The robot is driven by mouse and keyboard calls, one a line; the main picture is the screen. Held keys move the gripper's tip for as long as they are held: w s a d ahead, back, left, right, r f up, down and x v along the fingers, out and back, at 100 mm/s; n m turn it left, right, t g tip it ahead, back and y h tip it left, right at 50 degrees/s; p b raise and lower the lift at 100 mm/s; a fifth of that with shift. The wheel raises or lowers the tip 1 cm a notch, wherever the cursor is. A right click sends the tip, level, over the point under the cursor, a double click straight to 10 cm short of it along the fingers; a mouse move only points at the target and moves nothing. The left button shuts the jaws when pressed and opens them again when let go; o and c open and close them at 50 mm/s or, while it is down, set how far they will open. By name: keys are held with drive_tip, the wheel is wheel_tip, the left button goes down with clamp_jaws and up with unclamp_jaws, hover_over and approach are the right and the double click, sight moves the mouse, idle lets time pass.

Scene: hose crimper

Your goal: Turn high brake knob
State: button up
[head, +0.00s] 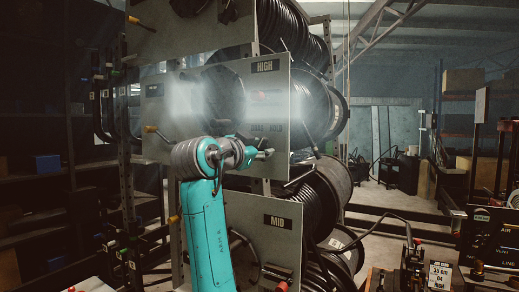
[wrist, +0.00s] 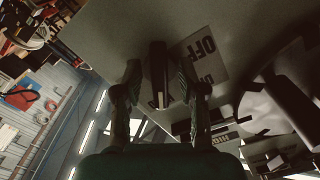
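The high brake knob (wrist: 158,76) shows in the wrist view as a dark upright bar on a grey panel, beside a label reading OFF (wrist: 203,50). My gripper (wrist: 158,82) has one finger on each side of the knob. The fingers stand apart, with a gap at the left finger; whether the right finger touches is unclear. In the head view my gripper (head: 266,154) is at the lower part of the panel marked HIGH (head: 276,103). The knob cannot be made out there, as my gripper and arm cover that area.
A panel marked MID (head: 277,221) is below, with black hose reels (head: 325,195) behind the panels. A brass-tipped lever (head: 150,129) sticks out at the panel's left. A bench with a crimping tool (head: 412,262) stands at the lower right. The aisle on the right is open.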

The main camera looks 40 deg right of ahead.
drive_tip(key=v, duration=1.2)
idle(0.5)
